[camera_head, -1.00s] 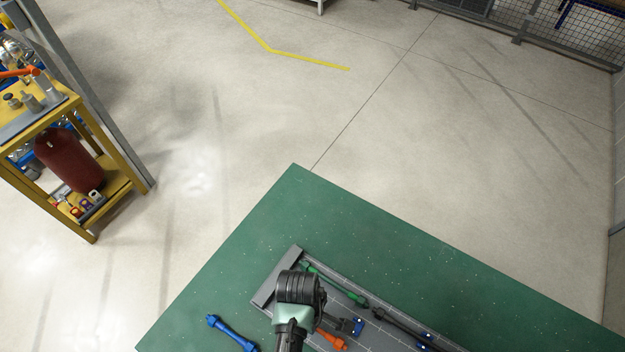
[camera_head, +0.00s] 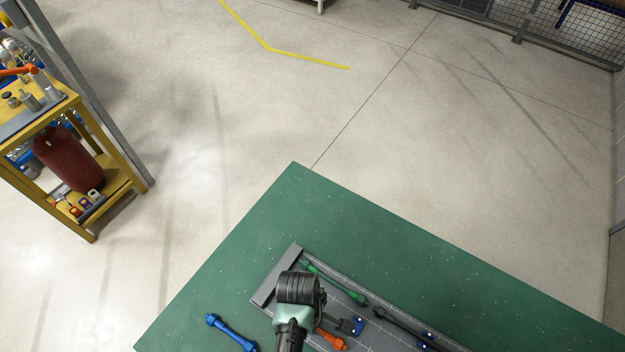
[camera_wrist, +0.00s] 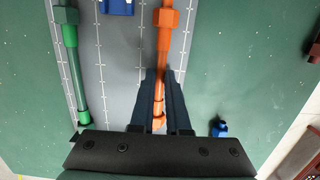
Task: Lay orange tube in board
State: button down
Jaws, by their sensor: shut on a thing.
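The orange tube (camera_wrist: 164,48) runs lengthwise between the fingers of my gripper (camera_wrist: 160,98) in the wrist view, and the fingers are shut on it. In the head view only one end of the orange tube (camera_head: 331,340) shows beside my wrist. The grey board (camera_head: 276,274) lies on the green table, marked with white lines. The tube is over the board, roughly in line with its markings; I cannot tell whether it touches the surface. A green tube (camera_head: 336,284) lies along the board's far side and also shows at the left of the wrist view (camera_wrist: 74,70).
A blue tube (camera_head: 231,333) lies on the green table (camera_head: 300,200), left of the board. A dark tube (camera_head: 405,329) and small blue pieces (camera_head: 358,326) are on the board. A yellow cart (camera_head: 118,185) stands on the floor at left. The table's far part is clear.

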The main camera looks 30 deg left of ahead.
jog(key=shift+f, duration=0.15)
jog(key=c, duration=0.8)
grip_release()
jog(key=r+p, duration=0.2)
jog(key=r, duration=0.4)
jog(key=a+r+p, duration=0.1)
jog(key=r+p, duration=0.1)
jog(key=r, duration=0.4)
jog(key=r+p, duration=0.2)
jog(key=r, duration=0.5)
jog(key=shift+a+p, duration=0.3)
jog(key=shift+f, duration=0.1)
